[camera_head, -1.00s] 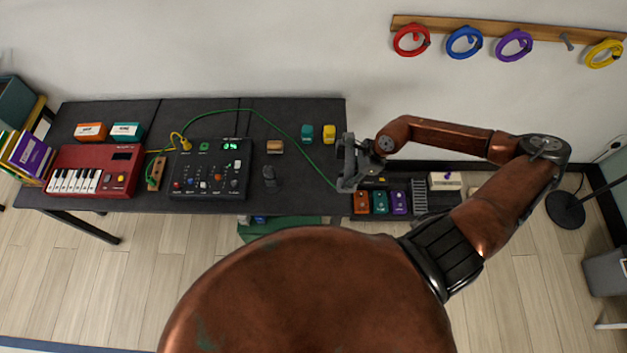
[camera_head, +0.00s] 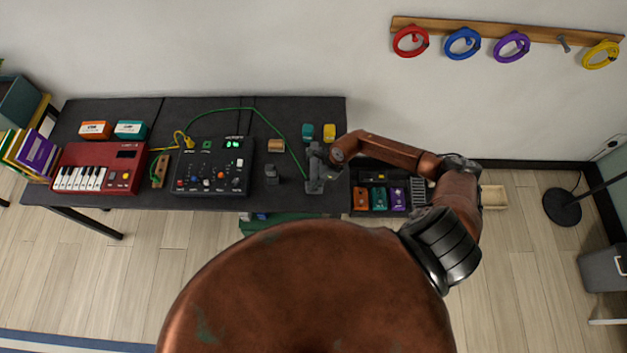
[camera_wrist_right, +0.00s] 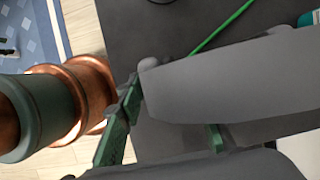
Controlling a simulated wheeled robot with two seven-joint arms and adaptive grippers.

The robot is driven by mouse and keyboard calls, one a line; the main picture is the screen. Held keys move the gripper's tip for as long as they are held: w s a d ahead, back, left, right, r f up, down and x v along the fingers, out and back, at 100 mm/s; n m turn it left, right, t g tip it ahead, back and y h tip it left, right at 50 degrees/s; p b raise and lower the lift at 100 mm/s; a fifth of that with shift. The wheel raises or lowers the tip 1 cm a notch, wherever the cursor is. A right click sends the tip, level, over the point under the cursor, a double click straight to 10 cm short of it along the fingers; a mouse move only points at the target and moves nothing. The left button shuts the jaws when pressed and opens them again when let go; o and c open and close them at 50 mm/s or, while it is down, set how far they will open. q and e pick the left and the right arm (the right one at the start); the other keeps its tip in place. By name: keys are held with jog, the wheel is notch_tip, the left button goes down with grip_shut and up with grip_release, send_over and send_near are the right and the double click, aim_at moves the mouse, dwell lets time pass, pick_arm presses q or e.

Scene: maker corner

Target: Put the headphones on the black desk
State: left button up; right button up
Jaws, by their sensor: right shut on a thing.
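The grey headphones (camera_head: 313,172) are over the right end of the black desk (camera_head: 285,112). My right gripper (camera_head: 325,163) is shut on them. In the right wrist view, the headphones (camera_wrist_right: 235,75) fill much of the picture as a large smooth grey shape. The gripper's green fingers (camera_wrist_right: 170,130) are partly hidden by it. Dark desk top shows behind the headphones, but I cannot tell whether they touch it. My left gripper is not in view.
A black mixer (camera_head: 213,165) and a red keyboard (camera_head: 98,168) stand on the desk. A green cable (camera_head: 275,122) curves towards the headphones. A lower shelf with coloured pedals (camera_head: 379,199) lies to the right.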

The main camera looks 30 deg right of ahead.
aim_at(314, 164)
jog(key=shift+f, duration=0.2)
jog(key=o, duration=1.4)
jog(key=shift+c, duration=0.2)
jog(key=b+v, duration=0.2)
jog(key=v, duration=1)
jog(key=shift+s, duration=0.1)
